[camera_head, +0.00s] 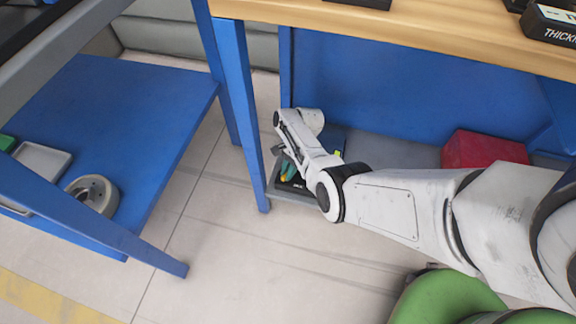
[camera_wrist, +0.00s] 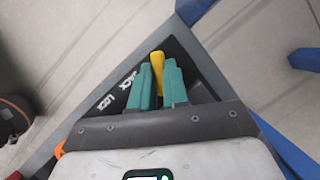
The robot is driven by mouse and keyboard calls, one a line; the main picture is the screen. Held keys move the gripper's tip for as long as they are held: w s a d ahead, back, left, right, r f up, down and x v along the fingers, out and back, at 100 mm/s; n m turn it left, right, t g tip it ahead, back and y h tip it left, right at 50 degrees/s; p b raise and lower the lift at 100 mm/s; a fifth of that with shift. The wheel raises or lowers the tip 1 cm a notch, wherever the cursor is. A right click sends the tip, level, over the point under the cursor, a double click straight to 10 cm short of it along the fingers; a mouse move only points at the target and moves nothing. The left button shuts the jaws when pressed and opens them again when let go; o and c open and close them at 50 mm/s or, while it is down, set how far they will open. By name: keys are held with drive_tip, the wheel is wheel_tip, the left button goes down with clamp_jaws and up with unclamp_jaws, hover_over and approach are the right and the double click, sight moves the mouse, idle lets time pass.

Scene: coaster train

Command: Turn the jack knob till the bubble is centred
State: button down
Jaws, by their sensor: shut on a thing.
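My gripper (camera_wrist: 161,72) shows two teal fingers in the wrist view, shut on a slim yellow handle (camera_wrist: 158,60) that stands up between the tips. I cannot tell for certain that this handle is the jack knob. Behind it is a dark plate (camera_wrist: 106,88) with white lettering that reads JACK and LOCK. In the head view my gripper (camera_head: 289,170) reaches down under the wooden-topped table, beside its blue leg, over a dark grey base (camera_head: 283,194). My arm hides most of that spot. No level or bubble can be made out in either view.
The wooden table top (camera_head: 400,30) is overhead, with a blue leg (camera_head: 243,120) close to my gripper. A red box (camera_head: 480,150) lies under the table. Something orange (camera_wrist: 60,149) shows beside my gripper.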

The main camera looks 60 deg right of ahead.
drive_tip(key=m+p, duration=0.1)
drive_tip(key=m, duration=0.1)
drive_tip(key=m+t+p, duration=0.1)
drive_tip(key=m+p, duration=0.1)
drive_tip(key=shift+s+r+h, duration=0.15)
drive_tip(key=shift+r+h, duration=0.05)
drive_tip(key=shift+h, duration=0.2)
drive_tip(key=shift+f+m+t+p, duration=0.1)
drive_tip(key=shift+m+t+p, duration=0.4)
drive_tip(key=shift+m, duration=0.3)
drive_tip(key=c, duration=1.1)
unclamp_jaws()
drive_tip(key=p+v, duration=0.6)
drive_tip(key=v, duration=0.4)
drive_tip(key=shift+s+r, duration=0.15)
drive_tip(key=shift+r, duration=0.15)
drive_tip(key=shift+a, duration=0.1)
